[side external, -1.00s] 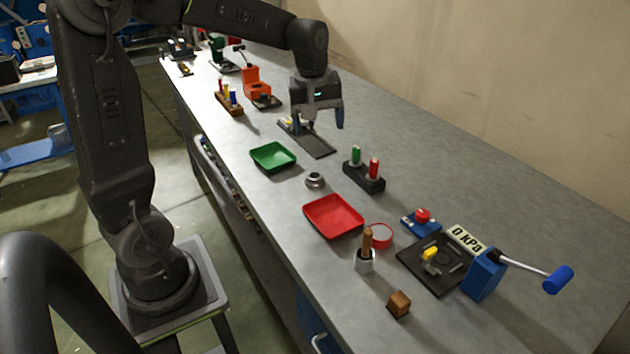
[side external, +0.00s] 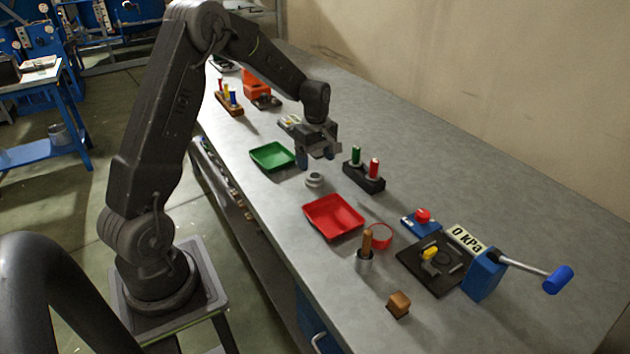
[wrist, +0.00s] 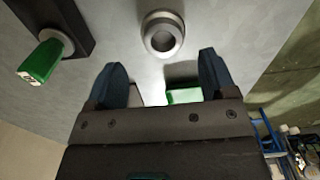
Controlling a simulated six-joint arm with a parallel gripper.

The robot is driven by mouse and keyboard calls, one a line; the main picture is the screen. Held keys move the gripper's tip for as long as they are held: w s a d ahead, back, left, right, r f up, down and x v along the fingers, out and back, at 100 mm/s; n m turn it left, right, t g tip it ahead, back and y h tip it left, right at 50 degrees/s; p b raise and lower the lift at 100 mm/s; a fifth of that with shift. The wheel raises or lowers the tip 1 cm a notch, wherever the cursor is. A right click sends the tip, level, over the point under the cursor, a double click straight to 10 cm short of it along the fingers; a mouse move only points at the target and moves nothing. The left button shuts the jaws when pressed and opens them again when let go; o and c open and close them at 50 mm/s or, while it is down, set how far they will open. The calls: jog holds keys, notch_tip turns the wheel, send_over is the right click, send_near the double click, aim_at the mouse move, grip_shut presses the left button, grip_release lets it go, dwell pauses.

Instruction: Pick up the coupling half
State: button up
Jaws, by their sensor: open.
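The coupling half (side external: 314,180) is a small silver flanged ring on the grey bench, between the green tray and the red tray. In the wrist view the coupling half (wrist: 162,34) shows its round opening, ahead of the fingertips and roughly centred between them. My gripper (side external: 318,160) is above and just behind it in the side view, pointing down. In the wrist view my gripper (wrist: 164,75) has its two blue-grey fingers wide apart with nothing between them. The gripper and the coupling half are apart.
A dark block with green and red pegs (side external: 364,177) stands close to the right of my gripper. The green tray (side external: 272,157) is to the left and the red tray (side external: 333,217) in front. A wooden-handled tool (side external: 366,248) and a gauge station (side external: 440,262) stand further forward.

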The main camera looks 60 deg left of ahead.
aim_at(315, 174)
jog(key=shift+s+f, duration=0.15)
jog(key=shift+f, duration=2.6)
jog(key=shift+r, duration=0.1)
jog(key=c, duration=1)
